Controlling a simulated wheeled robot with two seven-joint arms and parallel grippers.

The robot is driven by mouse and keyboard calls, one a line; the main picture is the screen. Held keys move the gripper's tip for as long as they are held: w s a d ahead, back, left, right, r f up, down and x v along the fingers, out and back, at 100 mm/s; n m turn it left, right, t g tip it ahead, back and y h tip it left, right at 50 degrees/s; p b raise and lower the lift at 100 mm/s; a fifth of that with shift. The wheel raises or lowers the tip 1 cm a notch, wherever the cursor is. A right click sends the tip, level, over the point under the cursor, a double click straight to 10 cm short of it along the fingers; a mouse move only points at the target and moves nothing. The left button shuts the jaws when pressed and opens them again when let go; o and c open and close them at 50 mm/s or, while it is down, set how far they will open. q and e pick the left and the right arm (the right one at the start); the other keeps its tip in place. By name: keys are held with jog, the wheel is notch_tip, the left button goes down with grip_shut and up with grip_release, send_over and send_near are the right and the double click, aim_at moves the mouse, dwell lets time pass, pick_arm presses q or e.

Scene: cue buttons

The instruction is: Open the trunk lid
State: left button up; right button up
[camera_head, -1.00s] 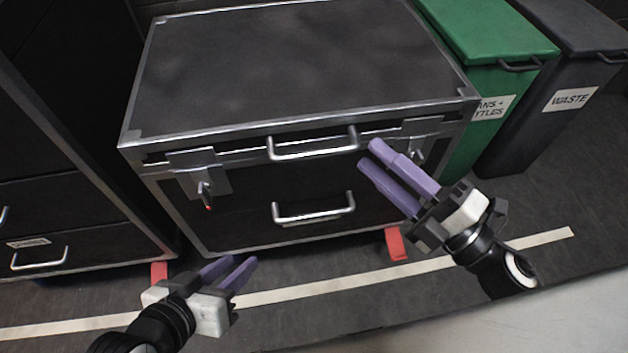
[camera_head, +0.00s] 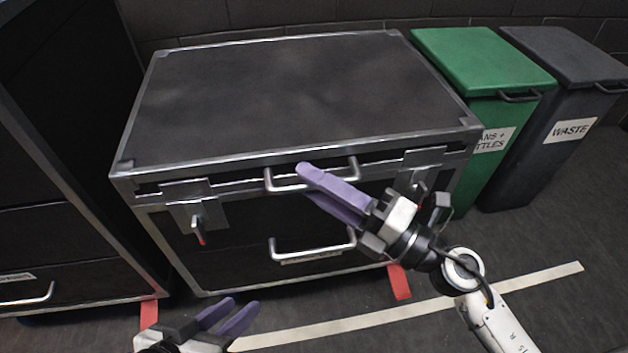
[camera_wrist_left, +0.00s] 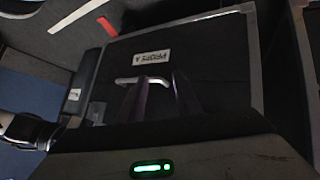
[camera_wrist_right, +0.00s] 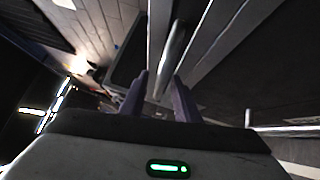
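The black trunk with silver metal edges stands in the middle of the head view, and its lid (camera_head: 285,95) is down. The lid's silver handle (camera_head: 275,185) is on the upper front. My right gripper (camera_head: 318,185) is at this handle with purple fingers pointing left. In the right wrist view a metal bar (camera_wrist_right: 172,50) lies just beyond the right fingertips (camera_wrist_right: 158,82), which are apart. I cannot tell whether they touch it. My left gripper (camera_head: 237,308) is low in front of the trunk, fingers apart and empty. A latch (camera_head: 198,222) hangs on the front left, another (camera_head: 417,180) on the right.
A lower handle (camera_head: 310,245) is on the trunk's front. A green bin (camera_head: 480,65) and a dark waste bin (camera_head: 570,60) stand to the right. A dark drawer cabinet (camera_head: 60,230) stands close on the left. Floor in front is clear.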

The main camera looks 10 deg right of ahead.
jog(key=shift+w+a, duration=0.1)
jog(key=shift+a, duration=0.05)
grip_shut()
